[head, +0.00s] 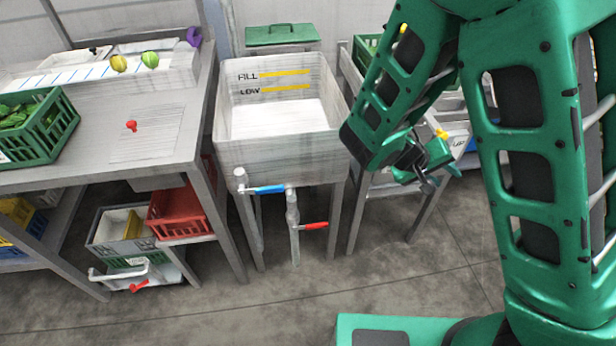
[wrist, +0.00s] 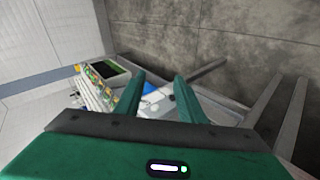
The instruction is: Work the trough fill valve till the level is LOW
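The grey trough (head: 285,155) stands in the middle of the head view, with yellow marks lettered FILL (head: 285,73) and LOW (head: 285,88) on its inner back wall. Its inside looks pale, and I cannot make out a water line. A blue valve lever (head: 266,189) and a red valve lever (head: 314,225) sit on pipes below its front edge. Both levers lie roughly sideways; no label tells which is the fill valve. My gripper (head: 428,176) is to the right of the trough, apart from both levers. In the wrist view its fingers (wrist: 162,92) are apart with nothing held between them.
A steel table (head: 165,150) with a green crate (head: 45,135) and a red knob-like thing (head: 131,126) stands left. A red crate (head: 182,213) sits on a low shelf. A rack (head: 372,190) stands right of the trough. The floor in front (head: 240,300) is clear.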

